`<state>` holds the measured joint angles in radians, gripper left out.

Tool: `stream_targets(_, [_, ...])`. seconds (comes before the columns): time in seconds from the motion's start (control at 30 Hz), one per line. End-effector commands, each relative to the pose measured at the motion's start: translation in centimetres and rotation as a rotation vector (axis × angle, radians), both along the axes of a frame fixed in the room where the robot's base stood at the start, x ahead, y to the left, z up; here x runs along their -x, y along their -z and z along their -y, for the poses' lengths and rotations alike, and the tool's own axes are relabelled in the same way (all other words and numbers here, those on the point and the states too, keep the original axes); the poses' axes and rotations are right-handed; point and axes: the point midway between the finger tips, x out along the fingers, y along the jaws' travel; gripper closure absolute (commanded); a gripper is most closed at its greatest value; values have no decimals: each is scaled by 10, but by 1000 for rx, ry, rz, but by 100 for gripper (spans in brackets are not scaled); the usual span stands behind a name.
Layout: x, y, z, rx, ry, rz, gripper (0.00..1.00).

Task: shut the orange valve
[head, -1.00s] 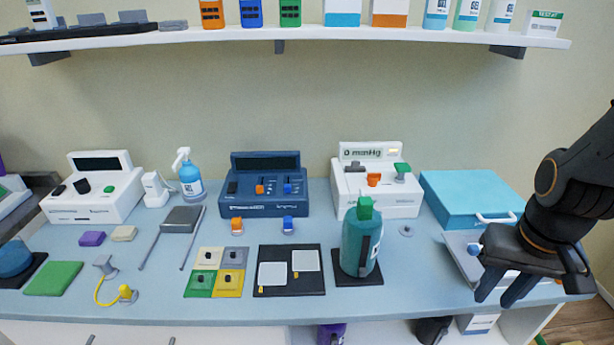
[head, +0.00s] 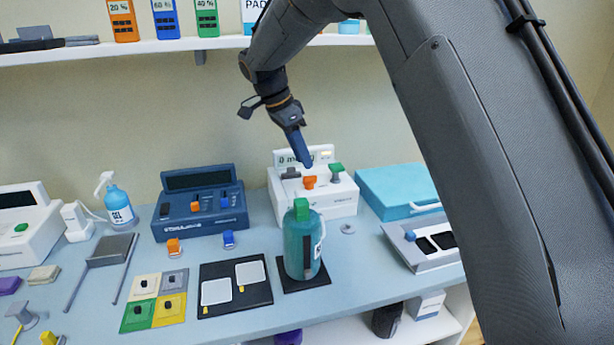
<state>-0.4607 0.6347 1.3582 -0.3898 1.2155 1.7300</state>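The orange valve (head: 309,182) sits on top of the white mmHg device (head: 334,201), between a grey part (head: 290,173) on its left and a green one (head: 336,168) on its right. My gripper (head: 306,163) reaches down from above, its blue tip just above the orange valve in the picture. Whether it touches the valve I cannot tell. Only one finger shows clearly, so I cannot see the gap between the fingers. My arm covers much of the right side.
A teal bottle with a green cap (head: 303,242) stands in front of the white device. A blue device (head: 200,208) with orange and blue knobs is to its left. A teal case (head: 395,191) lies to the right. The shelf (head: 180,46) runs above.

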Motion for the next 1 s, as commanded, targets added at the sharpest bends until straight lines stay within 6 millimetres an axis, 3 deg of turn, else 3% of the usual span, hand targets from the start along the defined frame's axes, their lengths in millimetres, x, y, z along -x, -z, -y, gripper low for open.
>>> stream_targets(0.2, [-10,-2,-14,14,77,42,73])
stream_targets(0.7, [-18,58,11,14,79,42,73])
stream_targets(1.0, [-20,66,13,12,77,44,73])
